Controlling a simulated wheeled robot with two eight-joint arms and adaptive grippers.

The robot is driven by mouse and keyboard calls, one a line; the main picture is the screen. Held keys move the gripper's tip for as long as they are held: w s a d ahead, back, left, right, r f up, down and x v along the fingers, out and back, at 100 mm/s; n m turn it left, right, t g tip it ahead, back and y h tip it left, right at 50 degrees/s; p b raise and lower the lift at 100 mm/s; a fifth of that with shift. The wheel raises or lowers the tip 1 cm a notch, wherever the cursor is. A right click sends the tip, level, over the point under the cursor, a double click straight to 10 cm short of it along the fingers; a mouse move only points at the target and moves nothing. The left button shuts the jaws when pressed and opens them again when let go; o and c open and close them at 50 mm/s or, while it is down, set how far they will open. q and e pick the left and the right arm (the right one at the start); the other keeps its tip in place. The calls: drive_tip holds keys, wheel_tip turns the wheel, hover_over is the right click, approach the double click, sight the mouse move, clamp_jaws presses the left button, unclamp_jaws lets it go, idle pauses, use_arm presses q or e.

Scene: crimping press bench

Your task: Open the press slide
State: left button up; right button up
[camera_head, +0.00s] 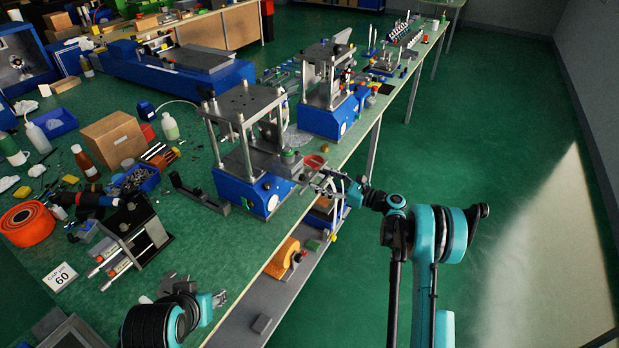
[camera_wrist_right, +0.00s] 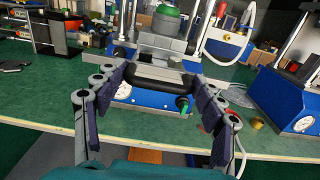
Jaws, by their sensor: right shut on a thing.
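The near press (camera_head: 245,190) has a blue base, steel columns and a grey top plate. Its grey slide (camera_wrist_right: 155,58) bears a green-topped round part (camera_wrist_right: 165,20), and a dark bar handle (camera_wrist_right: 160,79) is at its front. My right gripper (camera_head: 322,184) is at the press front, over the bench edge. In the right wrist view, its fingers (camera_wrist_right: 162,84) are shut on the handle, one at each end. My left gripper (camera_head: 218,298) is low at the bottom left, away from the press; its finger opening is unclear.
A second blue press (camera_head: 328,120) stands behind the near one. A red dish (camera_head: 314,162) sits close beside the right gripper. A dark bracket (camera_head: 200,194) and a cardboard box (camera_head: 112,141) are to the left. Open floor (camera_head: 470,120) lies right of the bench.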

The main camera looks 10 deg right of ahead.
drive_tip(key=shift+v, duration=1.05)
drive_tip(key=shift+d, duration=0.1)
drive_tip(key=o, duration=1.4)
drive_tip(key=shift+d, duration=0.1)
drive_tip(key=v, duration=1.2)
drive_tip(key=shift+d, duration=0.1)
drive_tip(key=shift+r, duration=0.1)
